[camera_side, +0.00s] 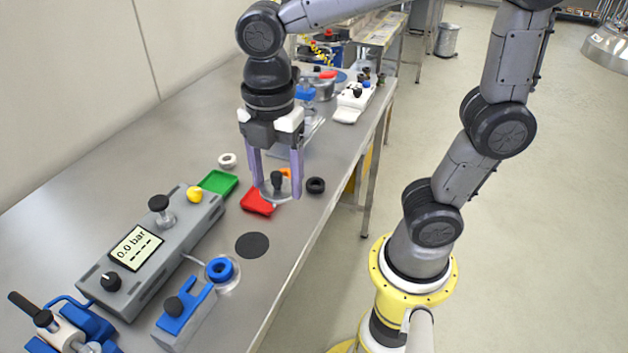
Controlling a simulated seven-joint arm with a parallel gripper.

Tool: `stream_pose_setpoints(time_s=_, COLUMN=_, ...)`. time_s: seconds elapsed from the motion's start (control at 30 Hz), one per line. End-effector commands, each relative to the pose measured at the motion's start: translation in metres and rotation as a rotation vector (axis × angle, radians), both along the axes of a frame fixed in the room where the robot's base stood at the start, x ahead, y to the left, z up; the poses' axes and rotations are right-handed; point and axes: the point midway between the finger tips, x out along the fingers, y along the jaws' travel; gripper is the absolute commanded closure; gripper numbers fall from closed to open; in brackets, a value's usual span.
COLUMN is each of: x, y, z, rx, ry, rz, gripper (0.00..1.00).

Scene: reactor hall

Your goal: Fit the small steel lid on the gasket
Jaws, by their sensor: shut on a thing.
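My gripper (277,194) points down over the bench, its two pale purple fingers shut on the small steel lid (270,190). The lid is a thin round disc with a dark knob, level between the fingertips, near the red tray. A blue ring (220,268), which looks like the gasket, lies on a round steel seat beside the blue clamp, nearer the camera and left of my gripper. A white ring (227,160) and a black ring (316,185) lie loose on the bench. The gap between lid and bench is hard to judge.
A red tray (257,203) and a green tray (218,181) lie near my gripper. A grey control box (150,250) with a display and a yellow button stands left. A blue-handled clamp (187,312) stands in front. A flat black disc (252,245) lies on otherwise bare bench.

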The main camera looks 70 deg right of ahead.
Motion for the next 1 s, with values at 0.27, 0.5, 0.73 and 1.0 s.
stream_pose_setpoints(time_s=0.27, x=0.068, y=0.061, z=-0.023, rx=-0.002, ry=0.004, rz=-0.066, gripper=0.95)
stream_pose_setpoints(time_s=0.5, x=0.082, y=0.092, z=-0.055, rx=-0.001, ry=0.001, rz=-0.018, gripper=0.95)
stream_pose_setpoints(time_s=0.73, x=0.079, y=0.095, z=-0.068, rx=0.000, ry=0.000, rz=-0.005, gripper=0.95)
stream_pose_setpoints(time_s=1.0, x=0.079, y=0.095, z=-0.090, rx=0.000, ry=0.000, rz=-0.006, gripper=0.95)
